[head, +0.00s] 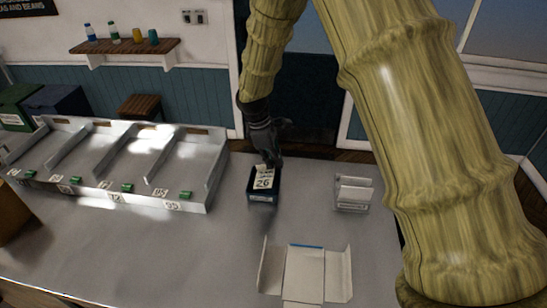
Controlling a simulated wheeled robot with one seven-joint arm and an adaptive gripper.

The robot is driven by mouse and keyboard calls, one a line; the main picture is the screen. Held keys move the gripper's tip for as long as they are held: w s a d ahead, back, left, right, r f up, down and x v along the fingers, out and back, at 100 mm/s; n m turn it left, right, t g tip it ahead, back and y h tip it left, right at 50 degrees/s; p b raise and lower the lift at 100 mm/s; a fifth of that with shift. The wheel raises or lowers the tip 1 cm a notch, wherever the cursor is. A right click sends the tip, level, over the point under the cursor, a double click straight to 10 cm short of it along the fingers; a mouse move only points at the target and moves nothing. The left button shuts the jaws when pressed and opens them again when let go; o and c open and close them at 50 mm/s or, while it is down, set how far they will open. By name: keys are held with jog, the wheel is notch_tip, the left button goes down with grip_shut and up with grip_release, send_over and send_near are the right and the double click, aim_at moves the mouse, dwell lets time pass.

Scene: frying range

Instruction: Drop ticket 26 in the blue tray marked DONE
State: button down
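Ticket 26 (264,182) is a small white slip with a black number on it. It shows at the dark blue tray (263,198), which stands on the grey counter right of the metal bays. A pale label is on the tray's front, too small to read. My gripper (268,162) points down over the tray, its dark fingertips together at the ticket's top edge. It appears shut on the ticket. I cannot tell whether the ticket's lower edge touches the tray floor.
A metal rack (147,133) with several numbered bays and green clips fills the left. A white card holder (354,193) stands to the right. An opened white folder-like stand (304,275) is at the front. Bare counter lies between them.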

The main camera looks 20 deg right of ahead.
jog(key=shift+w+f, duration=0.15)
jog(key=shift+f, duration=0.05)
jog(key=shift+s+r, duration=0.2)
jog(key=c, duration=2)
grip_release()
jog(key=shift+s, duration=0.1)
jog(key=o, duration=0.3)
jog(key=shift+o, duration=0.7)
jog(key=shift+w+f, duration=0.1)
jog(key=shift+w, duration=0.1)
jog(key=shift+s, duration=0.1)
jog(key=v, duration=1.2)
